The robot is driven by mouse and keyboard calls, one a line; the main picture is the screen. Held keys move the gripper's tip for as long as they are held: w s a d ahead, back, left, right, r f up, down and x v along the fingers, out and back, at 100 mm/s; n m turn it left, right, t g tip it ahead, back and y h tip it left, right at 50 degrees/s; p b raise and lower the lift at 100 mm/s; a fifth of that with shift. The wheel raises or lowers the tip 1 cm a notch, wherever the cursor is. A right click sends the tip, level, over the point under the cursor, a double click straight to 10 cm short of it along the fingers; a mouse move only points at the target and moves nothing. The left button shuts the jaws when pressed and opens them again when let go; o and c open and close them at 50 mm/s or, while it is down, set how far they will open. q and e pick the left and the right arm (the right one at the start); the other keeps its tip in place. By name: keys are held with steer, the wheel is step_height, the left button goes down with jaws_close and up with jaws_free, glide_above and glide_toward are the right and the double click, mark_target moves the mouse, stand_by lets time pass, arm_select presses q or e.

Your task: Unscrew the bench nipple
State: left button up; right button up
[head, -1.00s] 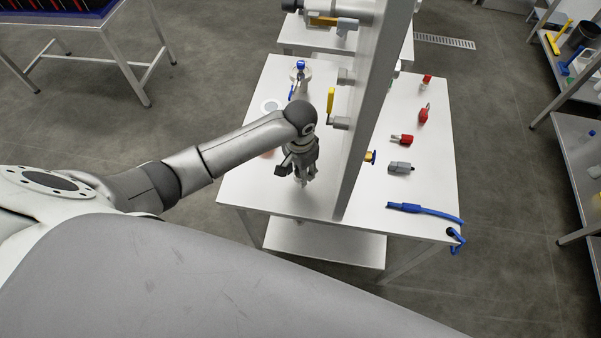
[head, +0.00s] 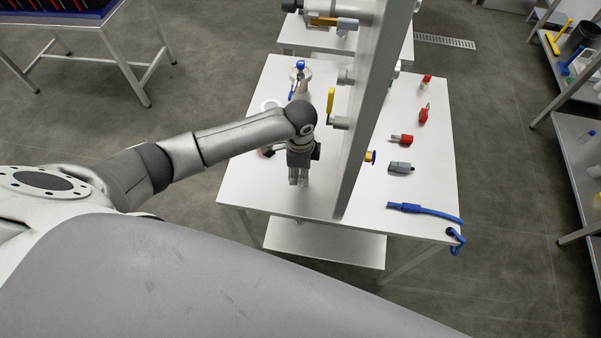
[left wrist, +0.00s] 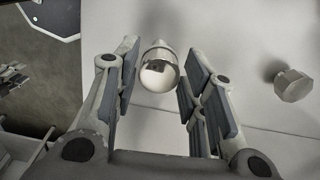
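A round, shiny metal fitting, which looks like the bench nipple (left wrist: 158,70), shows in the left wrist view with its round end facing the camera. My left gripper (head: 298,183) points down over the left part of the white table in the head view. In the left wrist view its two fingers stand apart, one on each side of the fitting, with a visible gap to both. The fitting does not show clearly in the head view, where the gripper covers that area. My right gripper is not in view.
An upright panel (head: 372,115) stands right beside my left gripper; a yellow-handled valve (head: 331,101) sticks out of it. A hex metal piece (left wrist: 293,85) lies to the right in the wrist view. Red fittings (head: 402,139) and a blue hose (head: 425,210) lie beyond the panel.

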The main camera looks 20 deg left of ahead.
arm_select(q)
steer(key=m, duration=1.1)
steer(key=shift+m, duration=0.3)
steer(key=m, duration=0.4)
jaws_close()
steer(key=n, duration=0.3)
steer(key=shift+n, duration=1.1)
